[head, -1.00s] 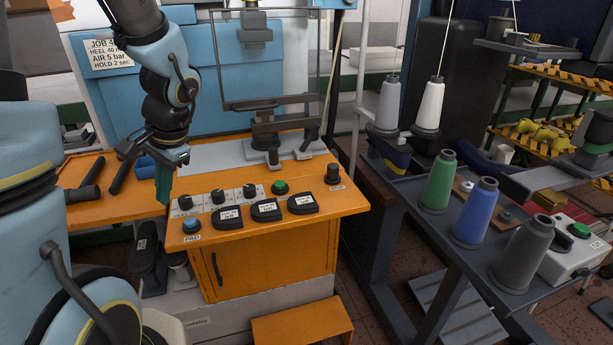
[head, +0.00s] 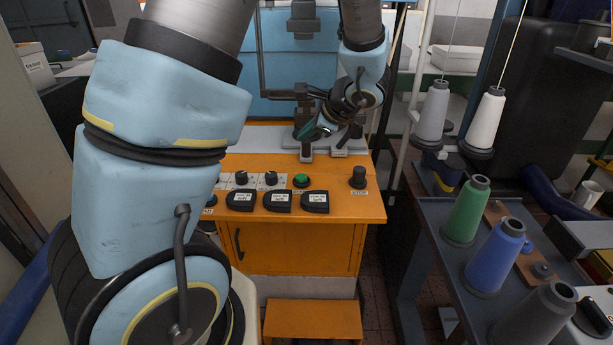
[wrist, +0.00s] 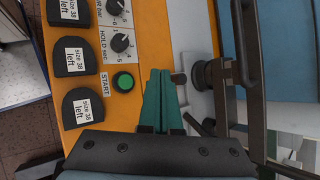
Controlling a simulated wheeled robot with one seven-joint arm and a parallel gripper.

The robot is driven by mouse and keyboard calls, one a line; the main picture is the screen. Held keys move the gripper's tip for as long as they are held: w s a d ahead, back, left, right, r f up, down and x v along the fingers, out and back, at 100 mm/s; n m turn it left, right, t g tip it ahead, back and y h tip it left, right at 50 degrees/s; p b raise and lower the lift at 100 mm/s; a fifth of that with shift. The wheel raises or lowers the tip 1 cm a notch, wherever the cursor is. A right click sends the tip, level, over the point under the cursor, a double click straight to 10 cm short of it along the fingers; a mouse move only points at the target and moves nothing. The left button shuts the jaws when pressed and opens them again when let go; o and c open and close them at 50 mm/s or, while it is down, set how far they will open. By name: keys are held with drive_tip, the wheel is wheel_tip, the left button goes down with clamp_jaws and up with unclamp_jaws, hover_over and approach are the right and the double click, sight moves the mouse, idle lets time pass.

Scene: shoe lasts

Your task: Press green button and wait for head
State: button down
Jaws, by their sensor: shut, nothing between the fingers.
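The green button (head: 301,180), in a black ring, sits on the orange panel among knobs in the head view. In the wrist view, the green button (wrist: 124,82) is beside a label reading START. My gripper (head: 310,131) is over the bench, behind the button in the head view. In the wrist view, my gripper's green fingers (wrist: 158,76) are together and empty, just right of the button and apart from it. The press head (head: 304,22) is at the top of the head view, above the dark fixture.
Black pads labelled size 38 (head: 278,201) lie in front of the button. A dark knob (head: 359,175) stands at the panel's right. Dark press bars (wrist: 246,70) are right of the fingers in the wrist view. Thread cones (head: 467,211) stand on the right-hand table.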

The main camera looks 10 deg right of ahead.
sight(305, 178)
wheel_tip(305, 178, down, 8)
drive_tip(key=b, duration=0.6)
drive_tip(key=shift+f+b, duration=0.2)
drive_tip(key=shift+b, duration=0.2)
drive_tip(key=shift+f, duration=0.2)
idle(1.6)
drive_tip(key=shift+f+b, duration=0.45)
drive_tip(key=shift+b, duration=0.35)
drive_tip(key=shift+f+b, duration=0.45)
drive_tip(key=shift+b, duration=0.1)
idle(0.3)
idle(0.3)
drive_tip(key=shift+r+p, duration=0.65)
drive_tip(key=shift+r, duration=0.3)
